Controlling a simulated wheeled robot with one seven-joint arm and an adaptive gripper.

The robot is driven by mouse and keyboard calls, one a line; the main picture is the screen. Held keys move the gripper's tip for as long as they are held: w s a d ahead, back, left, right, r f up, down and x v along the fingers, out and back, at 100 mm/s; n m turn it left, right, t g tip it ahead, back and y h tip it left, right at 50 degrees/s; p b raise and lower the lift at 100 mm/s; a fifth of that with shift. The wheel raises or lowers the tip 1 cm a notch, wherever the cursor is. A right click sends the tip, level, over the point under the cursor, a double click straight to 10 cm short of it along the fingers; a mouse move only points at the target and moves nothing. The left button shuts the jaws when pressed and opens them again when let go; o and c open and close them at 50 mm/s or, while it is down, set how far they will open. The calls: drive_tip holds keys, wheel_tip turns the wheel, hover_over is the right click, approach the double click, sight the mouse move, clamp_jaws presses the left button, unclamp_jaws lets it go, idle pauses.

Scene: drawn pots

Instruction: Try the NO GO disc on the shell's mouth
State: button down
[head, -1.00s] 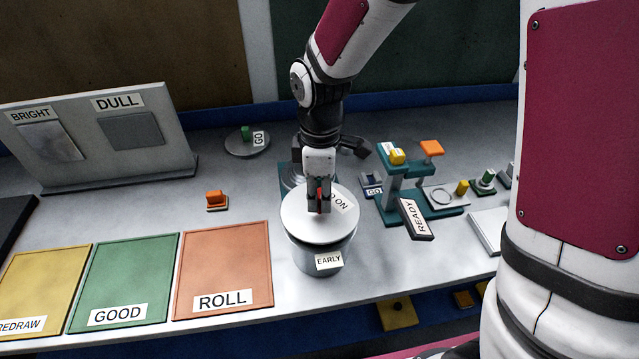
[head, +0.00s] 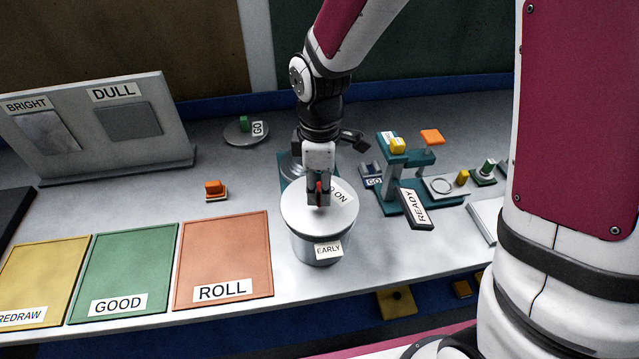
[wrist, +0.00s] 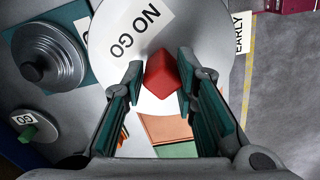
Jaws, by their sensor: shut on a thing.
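The NO GO disc (head: 300,218) is a pale round plate with a red knob on top. It lies over the mouth of the shell (head: 310,246), a grey metal pot labelled EARLY, and covers it. Whether it rests on the rim or sits just above it I cannot tell. My gripper (head: 319,193) points down at the disc, shut on its red knob. In the wrist view the red knob (wrist: 162,76) stands between the two fingers, and the disc (wrist: 120,50) shows its NO GO label. The shell's mouth is hidden under the disc.
The GO disc (head: 238,134) with a green knob lies at the back. ROLL (head: 225,250), GOOD (head: 125,260) and REDRAW (head: 40,270) mats lie left of the shell. A teal stand (head: 390,185) and the dark READY tag (head: 415,210) are to the right.

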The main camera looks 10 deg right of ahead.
drive_tip(key=shift+f, duration=0.4)
drive_tip(key=c, duration=1.2)
unclamp_jaws()
wheel_tip(320, 180, up, 12)
idle(0.3)
